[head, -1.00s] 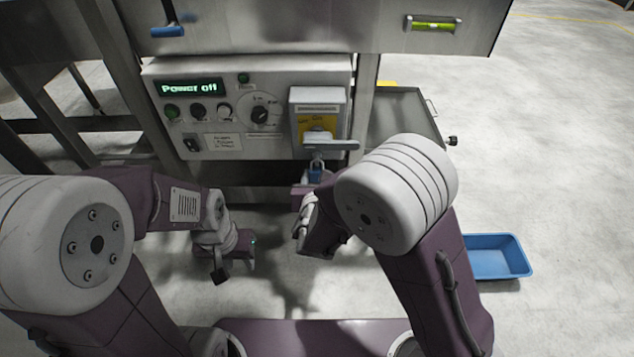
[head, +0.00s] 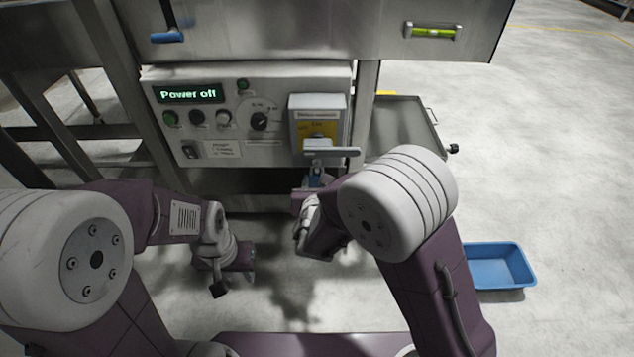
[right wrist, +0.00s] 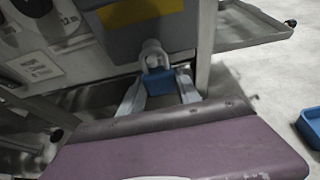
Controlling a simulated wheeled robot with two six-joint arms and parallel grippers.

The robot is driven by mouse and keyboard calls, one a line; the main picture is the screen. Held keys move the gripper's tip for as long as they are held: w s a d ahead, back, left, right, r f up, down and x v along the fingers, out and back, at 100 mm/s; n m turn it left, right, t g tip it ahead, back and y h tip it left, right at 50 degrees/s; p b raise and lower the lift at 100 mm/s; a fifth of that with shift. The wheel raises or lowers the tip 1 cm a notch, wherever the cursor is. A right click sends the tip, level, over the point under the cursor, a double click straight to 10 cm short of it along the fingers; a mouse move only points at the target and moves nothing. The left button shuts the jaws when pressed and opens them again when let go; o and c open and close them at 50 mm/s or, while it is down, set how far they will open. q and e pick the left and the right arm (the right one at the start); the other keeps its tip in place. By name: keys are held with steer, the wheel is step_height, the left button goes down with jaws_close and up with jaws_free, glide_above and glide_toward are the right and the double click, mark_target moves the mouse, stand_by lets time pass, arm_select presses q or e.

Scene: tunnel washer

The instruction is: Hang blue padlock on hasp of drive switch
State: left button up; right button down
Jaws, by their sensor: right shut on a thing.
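The drive switch (head: 318,120) is a grey box with a yellow plate and a grey handle (head: 332,153) on the right of the control panel. My right gripper (head: 315,184) is shut on the blue padlock (head: 315,181), just below the switch handle. In the right wrist view the padlock body (right wrist: 159,83) sits between the two fingertips. Its grey shackle (right wrist: 152,52) points up at the underside of the switch. I cannot tell whether the shackle passes through the hasp or is only in front of it. My left gripper (head: 236,280) hangs low, away from the panel; its jaw opening is unclear.
The control panel (head: 240,148) shows "Power off" and has knobs and buttons. A metal tray (head: 408,125) juts out right of the switch. A blue bin (head: 498,265) stands on the floor at the right. A blue-handled lever (head: 168,37) hangs above the panel.

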steer(key=c, duration=0.8)
jaws_free()
steer(key=shift+o, duration=0.2)
steer(key=shift+s+r, duration=0.2)
steer(key=shift+s, duration=0.2)
steer(key=p+v, duration=0.3)
steer(key=v, duration=0.5)
steer(key=shift+p, duration=0.35)
steer(key=shift+s, duration=0.1)
